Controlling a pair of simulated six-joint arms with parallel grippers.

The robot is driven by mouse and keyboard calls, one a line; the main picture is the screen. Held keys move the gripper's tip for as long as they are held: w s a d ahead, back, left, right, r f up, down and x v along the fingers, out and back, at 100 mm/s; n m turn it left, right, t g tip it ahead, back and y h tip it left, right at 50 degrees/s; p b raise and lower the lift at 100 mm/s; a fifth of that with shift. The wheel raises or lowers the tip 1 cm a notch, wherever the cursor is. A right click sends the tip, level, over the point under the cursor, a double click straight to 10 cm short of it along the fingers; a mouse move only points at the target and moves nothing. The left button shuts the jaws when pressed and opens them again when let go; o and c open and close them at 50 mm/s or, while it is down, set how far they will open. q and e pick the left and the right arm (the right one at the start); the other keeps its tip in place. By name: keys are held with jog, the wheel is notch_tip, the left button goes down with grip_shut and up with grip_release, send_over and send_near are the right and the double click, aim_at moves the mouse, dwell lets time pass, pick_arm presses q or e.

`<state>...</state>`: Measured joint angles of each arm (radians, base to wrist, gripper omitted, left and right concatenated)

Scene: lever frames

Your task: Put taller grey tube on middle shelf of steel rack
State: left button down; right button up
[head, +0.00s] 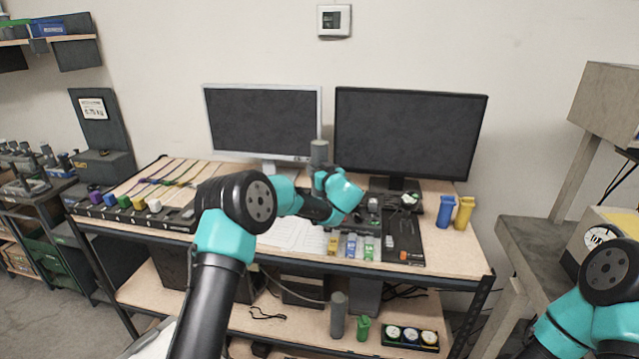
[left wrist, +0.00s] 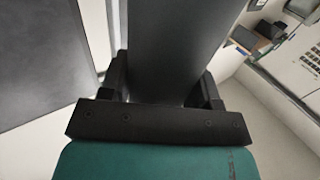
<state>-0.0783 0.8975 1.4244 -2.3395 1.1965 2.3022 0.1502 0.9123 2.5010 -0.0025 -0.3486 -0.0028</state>
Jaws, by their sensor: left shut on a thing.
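A grey tube (head: 319,152) stands upright above my left wrist, in front of the left monitor. My left gripper (head: 321,174) is shut on it; the teal wrist hides most of the fingers and the tube's lower part. In the left wrist view the tube (left wrist: 176,45) fills the space between the two dark fingers. Another grey tube (head: 338,315) stands upright on the bench's lower shelf (head: 285,322). I cannot tell from the picture which structure is the steel rack. My right arm shows at the lower right, its gripper out of view.
Two monitors (head: 262,120) stand behind my left gripper. Blue (head: 446,211) and yellow (head: 464,212) tubes stand at the bench's right end. A green cup (head: 363,328) and a gauge block (head: 410,338) are on the lower shelf. Shelving with tools (head: 35,165) stands far left.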

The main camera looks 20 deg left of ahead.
aim_at(320, 142)
pick_arm(q)
jog(key=shift+r, duration=5.15)
jog(key=shift+d, duration=0.1)
